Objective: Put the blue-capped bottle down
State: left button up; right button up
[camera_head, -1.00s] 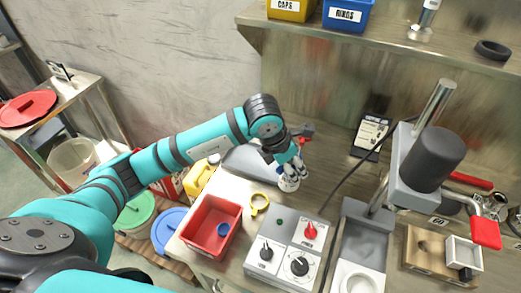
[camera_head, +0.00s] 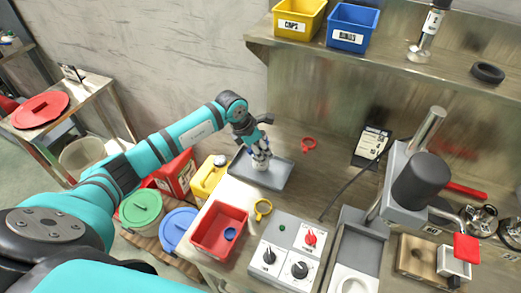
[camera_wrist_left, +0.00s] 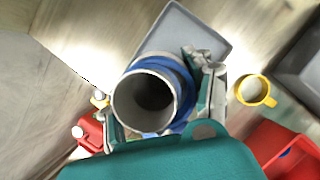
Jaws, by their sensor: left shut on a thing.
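My left gripper (camera_head: 260,156) is shut on the blue-capped bottle (camera_wrist_left: 186,73). In the left wrist view the bottle shows end-on, as a round grey rim around a dark hollow with a blue band, between the fingers. In the head view the gripper and bottle are over the grey tray (camera_head: 276,180), and the fingers hide most of the bottle. The tray also shows beyond the bottle in the left wrist view (camera_wrist_left: 200,35). I cannot tell whether the bottle touches the tray. My right gripper is not in view.
A yellow jug (camera_head: 207,177) is at left. Bare bench lies right of the tray.

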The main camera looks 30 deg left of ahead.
pick_arm(q)
jog(key=shift+f+p, duration=0.35)
jog(key=shift+f, duration=0.65)
jog(key=o, duration=1)
jog(key=shift+f, duration=0.2)
jog(key=shift+c, duration=0.2)
jog(key=o, duration=0.5)
jog(key=shift+c, duration=0.2)
jog(key=shift+r, duration=0.1)
